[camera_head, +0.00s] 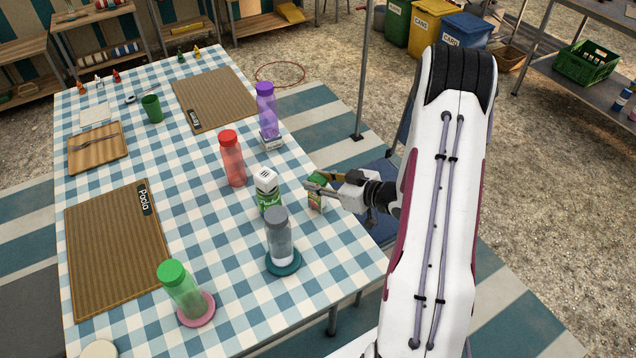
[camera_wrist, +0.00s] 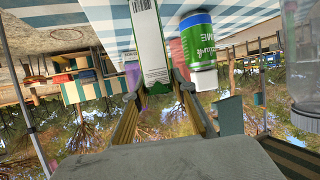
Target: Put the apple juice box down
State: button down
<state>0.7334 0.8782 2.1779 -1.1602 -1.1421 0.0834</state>
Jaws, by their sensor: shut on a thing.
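The apple juice box (camera_head: 316,204), a small green and pale carton, is between the fingers of my gripper (camera_head: 314,187) near the table's right edge. In the wrist view, which is upside down, the juice box (camera_wrist: 151,45) shows a white side with a barcode and green edges. My gripper (camera_wrist: 160,92) is shut on it there, one finger on each side. The box looks about upright. I cannot tell whether its base touches the checked tabletop (camera_head: 345,260).
A grey-lidded bottle (camera_head: 279,240) on a teal coaster (camera_head: 283,266) is in front. A red bottle (camera_head: 232,160) and a purple bottle (camera_head: 266,112) stand farther back. Checked cloth shows bare at the front right.

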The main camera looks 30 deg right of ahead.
jog(key=shift+f, duration=0.45)
jog(key=shift+f, duration=0.15)
jog(key=c, duration=1.6)
grip_release()
jog(key=shift+c, duration=0.2)
jog(key=shift+s+d+r, duration=0.1)
jog(key=shift+s+r, duration=0.1)
jog(key=shift+r, duration=0.05)
jog(key=v, duration=1.1)
jog(key=shift+s+r, duration=0.2)
jog(key=shift+s, duration=0.05)
